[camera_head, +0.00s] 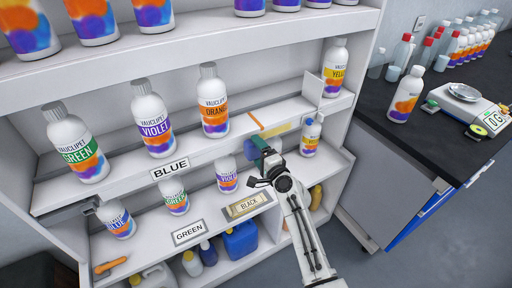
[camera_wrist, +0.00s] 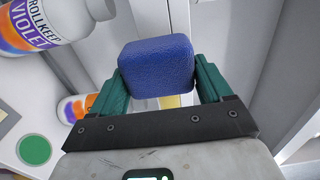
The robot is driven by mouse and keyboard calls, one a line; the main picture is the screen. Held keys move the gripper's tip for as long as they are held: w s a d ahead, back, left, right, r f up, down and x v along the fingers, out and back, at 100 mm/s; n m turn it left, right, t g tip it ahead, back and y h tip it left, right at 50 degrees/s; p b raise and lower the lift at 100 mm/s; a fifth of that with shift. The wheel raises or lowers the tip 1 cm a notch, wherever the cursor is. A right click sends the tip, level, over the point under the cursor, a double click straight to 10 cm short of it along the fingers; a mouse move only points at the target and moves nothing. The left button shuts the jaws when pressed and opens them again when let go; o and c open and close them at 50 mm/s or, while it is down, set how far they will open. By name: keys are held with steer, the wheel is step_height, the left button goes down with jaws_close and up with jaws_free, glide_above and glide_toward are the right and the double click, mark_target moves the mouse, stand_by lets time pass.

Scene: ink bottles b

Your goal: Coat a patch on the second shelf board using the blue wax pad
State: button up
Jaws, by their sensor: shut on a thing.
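My gripper (camera_head: 262,152) is shut on the blue wax pad (camera_wrist: 157,62). In the wrist view the pad is a rounded blue block between the two green fingers. In the head view the pad (camera_head: 258,142) is small and partly covered by the gripper, at the front of the shelf board labelled BLUE (camera_head: 105,179). An orange stripe (camera_head: 254,119) and a yellow strip (camera_head: 278,130) show at that board, just behind the gripper. I cannot tell whether the pad touches the board.
Green (camera_head: 76,143), violet (camera_head: 152,119) and orange (camera_head: 213,101) bottles stand left of the gripper. A yellow-labelled bottle (camera_head: 334,68) and a smaller bottle (camera_head: 311,134) stand right. Lower board bottles include a violet one (camera_head: 227,174). A dark counter (camera_head: 408,145) lies right.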

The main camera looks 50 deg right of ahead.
steer(key=shift+p+v, duration=1.1)
steer(key=shift+v, duration=1.25)
steer(key=shift+r, duration=0.1)
steer(key=shift+p+v, duration=0.65)
steer(key=shift+v, duration=0.85)
